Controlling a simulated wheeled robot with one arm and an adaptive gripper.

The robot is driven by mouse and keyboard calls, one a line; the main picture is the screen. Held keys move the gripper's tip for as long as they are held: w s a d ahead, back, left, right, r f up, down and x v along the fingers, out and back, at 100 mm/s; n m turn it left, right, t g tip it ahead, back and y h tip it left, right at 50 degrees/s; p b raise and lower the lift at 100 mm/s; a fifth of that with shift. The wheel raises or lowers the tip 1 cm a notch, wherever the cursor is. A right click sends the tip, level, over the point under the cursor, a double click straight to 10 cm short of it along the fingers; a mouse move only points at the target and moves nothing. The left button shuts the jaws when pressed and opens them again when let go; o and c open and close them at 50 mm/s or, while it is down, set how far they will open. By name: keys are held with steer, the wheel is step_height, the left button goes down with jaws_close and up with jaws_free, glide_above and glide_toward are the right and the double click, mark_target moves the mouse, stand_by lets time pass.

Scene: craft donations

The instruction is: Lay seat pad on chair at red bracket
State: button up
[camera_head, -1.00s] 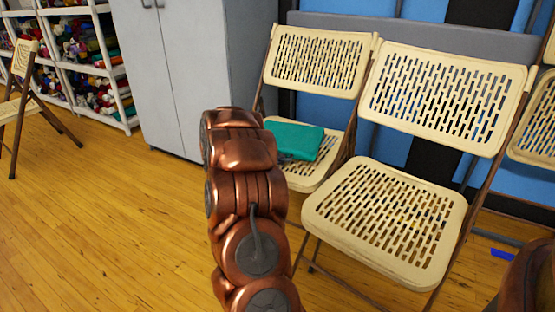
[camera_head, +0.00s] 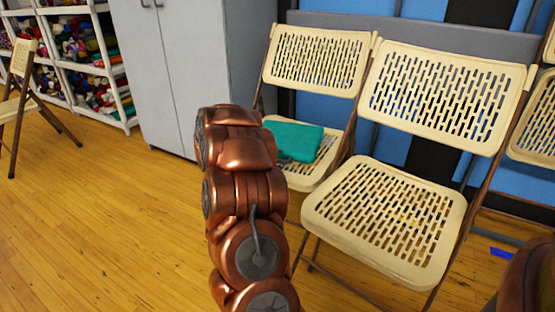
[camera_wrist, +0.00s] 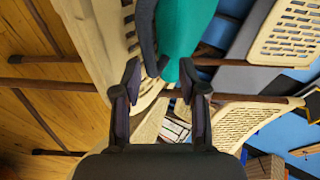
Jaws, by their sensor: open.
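The teal seat pad (camera_head: 298,141) lies on the seat of the left cream folding chair (camera_head: 318,172) in the head view, partly hidden by my copper arm. In the wrist view the pad (camera_wrist: 187,25) is at the top centre, with a dark grey strip along its left side. My gripper (camera_wrist: 160,72) is open, and the pad's lower end shows near and between its fingertips; I cannot tell whether they touch it. My gripper is hidden in the head view. A second cream chair (camera_head: 385,215) stands to the right with a bare seat. No red bracket is visible.
A grey cabinet (camera_head: 195,70) stands behind the arm, with yarn shelves (camera_head: 85,60) farther left. Another folding chair (camera_head: 20,85) stands at far left. Blue tape (camera_head: 500,252) marks the floor at right. The wooden floor at left is clear.

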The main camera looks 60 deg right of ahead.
steer(key=v, duration=1)
steer(key=shift+a+r, duration=0.1)
